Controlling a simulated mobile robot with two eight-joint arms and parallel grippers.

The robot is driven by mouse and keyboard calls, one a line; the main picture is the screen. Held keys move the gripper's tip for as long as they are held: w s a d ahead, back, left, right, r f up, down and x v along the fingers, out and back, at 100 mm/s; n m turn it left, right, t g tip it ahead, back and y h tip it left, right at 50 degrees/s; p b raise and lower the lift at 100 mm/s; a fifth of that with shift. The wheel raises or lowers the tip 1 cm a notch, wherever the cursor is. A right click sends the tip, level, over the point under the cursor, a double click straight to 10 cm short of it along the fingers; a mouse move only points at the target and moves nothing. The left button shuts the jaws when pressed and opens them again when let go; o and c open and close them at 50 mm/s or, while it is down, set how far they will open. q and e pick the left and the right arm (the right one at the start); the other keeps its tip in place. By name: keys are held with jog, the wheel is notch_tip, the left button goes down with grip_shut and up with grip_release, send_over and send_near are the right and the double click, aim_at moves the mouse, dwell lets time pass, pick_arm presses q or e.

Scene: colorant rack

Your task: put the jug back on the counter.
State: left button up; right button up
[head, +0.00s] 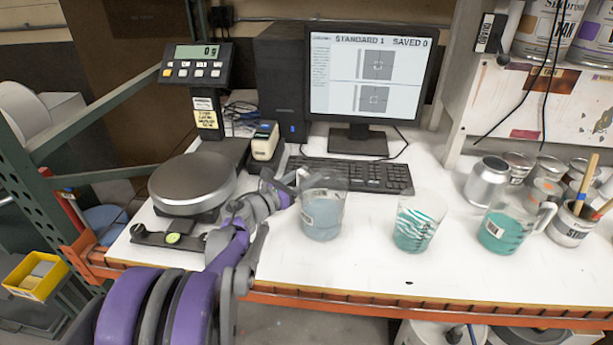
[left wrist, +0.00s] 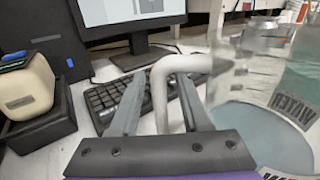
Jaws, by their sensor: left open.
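A clear jug (head: 322,212) with grey-blue liquid appears to stand upright on the white counter (head: 370,262), right of my left gripper (head: 284,188). In the left wrist view the jug (left wrist: 262,128) fills the right side, with a label reading "WATER". Its pale handle (left wrist: 160,95) shows between the two fingers of my left gripper (left wrist: 160,100). The fingers are apart, one on each side of the handle; I cannot tell whether either touches it. My right gripper is not in view.
A beaker (head: 416,225) and another jug (head: 508,225), both with green liquid, stand to the right. A keyboard (head: 365,176) lies behind the jug. A round scale (head: 193,180) is at left. The front middle of the counter is clear.

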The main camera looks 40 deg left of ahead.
pick_arm(q)
jog(key=s, duration=1.1)
jog(key=shift+s+a, duration=0.35)
jog(key=shift+s, duration=0.05)
jog(key=shift+r, duration=0.1)
